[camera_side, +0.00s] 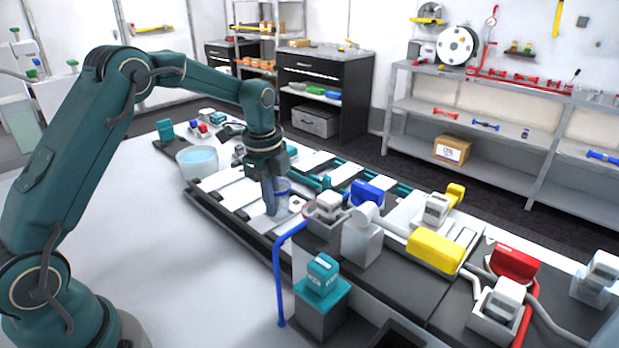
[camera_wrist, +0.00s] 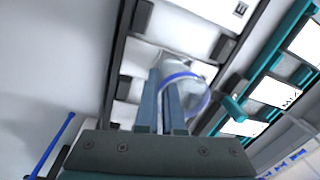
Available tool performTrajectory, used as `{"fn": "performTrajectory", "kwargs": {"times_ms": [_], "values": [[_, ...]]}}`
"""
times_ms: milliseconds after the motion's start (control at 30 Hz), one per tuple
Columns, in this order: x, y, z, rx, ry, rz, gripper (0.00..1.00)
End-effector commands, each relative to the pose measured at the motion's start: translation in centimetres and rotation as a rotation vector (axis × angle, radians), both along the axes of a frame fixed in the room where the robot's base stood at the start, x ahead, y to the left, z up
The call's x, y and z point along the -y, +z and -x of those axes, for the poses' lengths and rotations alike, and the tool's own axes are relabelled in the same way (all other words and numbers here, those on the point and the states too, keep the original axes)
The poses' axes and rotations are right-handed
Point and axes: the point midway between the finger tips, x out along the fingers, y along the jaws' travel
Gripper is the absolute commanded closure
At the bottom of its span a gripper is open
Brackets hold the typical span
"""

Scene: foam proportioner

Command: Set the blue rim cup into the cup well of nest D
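The cup is over a white nest plate (camera_wrist: 137,58) beside the plate marked E (camera_wrist: 205,10). The well is hidden below the cup, so I cannot tell whether the cup is seated.
Dark rails and blocks (camera_wrist: 139,16) border the nest plates. A teal rack with white plates (camera_wrist: 275,92) runs along the right. In the side view a bucket (camera_side: 197,163) stands left of my gripper, and a blue pipe (camera_side: 279,275) stands in front.

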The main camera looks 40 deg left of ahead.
Motion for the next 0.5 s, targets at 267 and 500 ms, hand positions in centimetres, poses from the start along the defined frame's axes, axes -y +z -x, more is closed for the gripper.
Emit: {"fn": "performTrajectory", "kwargs": {"times_ms": [267, 500], "values": [[0.00, -0.43, 0.01, 0.000, 0.000, 0.000, 1.00], [0.00, -0.42, 0.00, 0.000, 0.000, 0.000, 0.60]]}}
